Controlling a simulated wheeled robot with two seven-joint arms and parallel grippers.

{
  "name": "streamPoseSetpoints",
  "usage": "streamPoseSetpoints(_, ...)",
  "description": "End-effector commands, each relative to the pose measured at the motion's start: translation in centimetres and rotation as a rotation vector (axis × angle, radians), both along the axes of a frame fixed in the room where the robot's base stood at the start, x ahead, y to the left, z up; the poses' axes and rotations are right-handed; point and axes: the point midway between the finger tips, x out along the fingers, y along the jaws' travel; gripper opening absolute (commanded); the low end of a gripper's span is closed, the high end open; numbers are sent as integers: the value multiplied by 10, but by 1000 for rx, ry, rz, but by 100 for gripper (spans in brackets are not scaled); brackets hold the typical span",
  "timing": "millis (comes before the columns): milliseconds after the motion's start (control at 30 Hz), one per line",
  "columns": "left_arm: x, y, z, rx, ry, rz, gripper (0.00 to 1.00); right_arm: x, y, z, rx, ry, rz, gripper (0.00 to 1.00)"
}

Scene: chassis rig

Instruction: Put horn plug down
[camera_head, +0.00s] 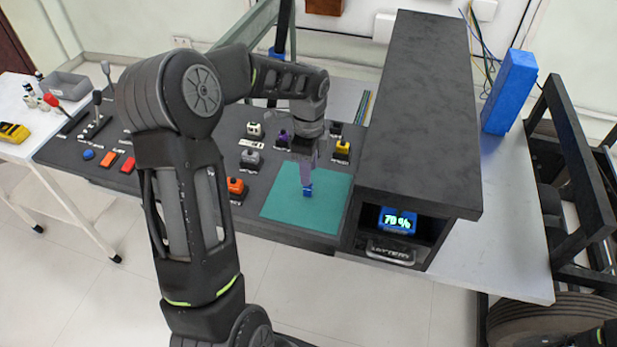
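My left gripper (307,184) points down over the teal mat (328,215) on the dark panel. A small blue plug (308,193), seemingly the horn plug, is between its fingertips, and the fingers look shut on it. The plug is at or just above the mat; I cannot tell whether it touches. The fingers hide part of it. My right gripper is not in view.
Orange (236,186), grey (250,158), purple (282,138), white (255,130) and yellow (342,147) plugs stand on the panel. The mat is otherwise clear.

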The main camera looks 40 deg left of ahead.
Motion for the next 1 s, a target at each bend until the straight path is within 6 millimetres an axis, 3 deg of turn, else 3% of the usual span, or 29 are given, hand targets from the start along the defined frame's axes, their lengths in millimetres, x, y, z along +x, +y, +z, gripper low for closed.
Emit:
streamPoseSetpoints(200, 1, 0, 47, 1, -5, 0, 39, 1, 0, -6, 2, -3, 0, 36)
streamPoseSetpoints(400, 1, 1, 74, 1, -2, 0, 39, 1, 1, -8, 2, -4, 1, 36)
streamPoseSetpoints(1000, 0, 0, 79, 0, 0, 0, 39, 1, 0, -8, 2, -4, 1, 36)
